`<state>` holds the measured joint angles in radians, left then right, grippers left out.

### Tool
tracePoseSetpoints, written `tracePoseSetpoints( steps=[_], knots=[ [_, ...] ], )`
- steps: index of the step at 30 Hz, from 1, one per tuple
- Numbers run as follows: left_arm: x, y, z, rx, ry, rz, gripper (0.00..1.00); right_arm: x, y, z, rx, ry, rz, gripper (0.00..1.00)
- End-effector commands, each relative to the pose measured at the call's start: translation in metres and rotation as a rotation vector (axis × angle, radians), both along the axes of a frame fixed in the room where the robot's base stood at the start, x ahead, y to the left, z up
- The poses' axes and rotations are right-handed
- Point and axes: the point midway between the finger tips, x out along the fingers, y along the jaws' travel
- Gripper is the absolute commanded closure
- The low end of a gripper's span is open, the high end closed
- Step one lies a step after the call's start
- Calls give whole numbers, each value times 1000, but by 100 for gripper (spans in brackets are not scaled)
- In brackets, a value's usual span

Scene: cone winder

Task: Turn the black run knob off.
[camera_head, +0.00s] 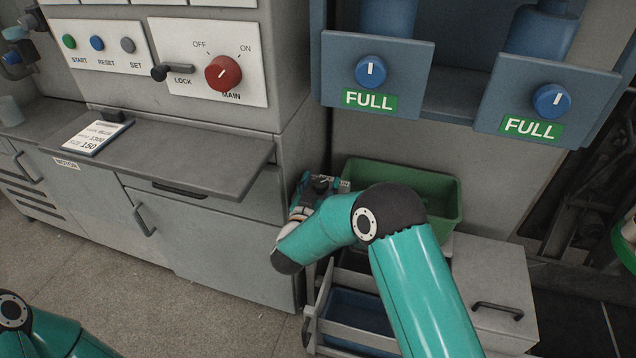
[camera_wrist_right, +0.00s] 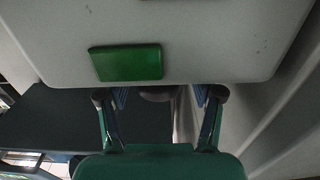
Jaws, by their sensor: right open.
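No black run knob can be made out for sure in either view. My right gripper (camera_head: 318,186) is beside the grey machine's right side, left of a green bin, mostly seen from behind. In the right wrist view its two fingers (camera_wrist_right: 160,103) are spread apart with nothing clearly held. They point at a pale grey housing (camera_wrist_right: 215,45) with a plain green patch (camera_wrist_right: 126,62). A small rounded grey part (camera_wrist_right: 156,96) shows between the fingers, partly hidden under the housing. Only a teal part of my left arm shows at lower left in the head view; its gripper is out of view.
A red MAIN knob (camera_head: 223,73) and a black LOCK lever (camera_head: 172,71) sit on a white panel. Two blue knobs (camera_head: 370,71) (camera_head: 551,101) are above FULL labels. The green bin (camera_head: 447,200) and a drawer cabinet (camera_head: 490,275) are close to my right arm. A grey shelf (camera_head: 200,160) juts out.

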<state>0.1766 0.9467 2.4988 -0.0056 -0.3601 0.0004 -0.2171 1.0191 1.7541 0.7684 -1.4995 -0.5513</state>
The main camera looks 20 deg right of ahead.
Motion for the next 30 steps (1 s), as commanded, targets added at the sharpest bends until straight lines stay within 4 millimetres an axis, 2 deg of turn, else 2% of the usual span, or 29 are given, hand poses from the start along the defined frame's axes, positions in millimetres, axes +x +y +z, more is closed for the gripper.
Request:
tracePoseSetpoints(
  steps=[6,16,17,30],
  knots=[
    [0,0,0,0,0,0,60,0,0,0,0,0,0,36],
    [0,0,0,0,0,0,60,0,1,0,0,0,2,91],
    [1,1,0,0,-1,4,60,1,11,0,0,-1,7,93],
    [0,0,-13,0,0,0,60,1,4,-2,0,0,105,93]
  ],
)
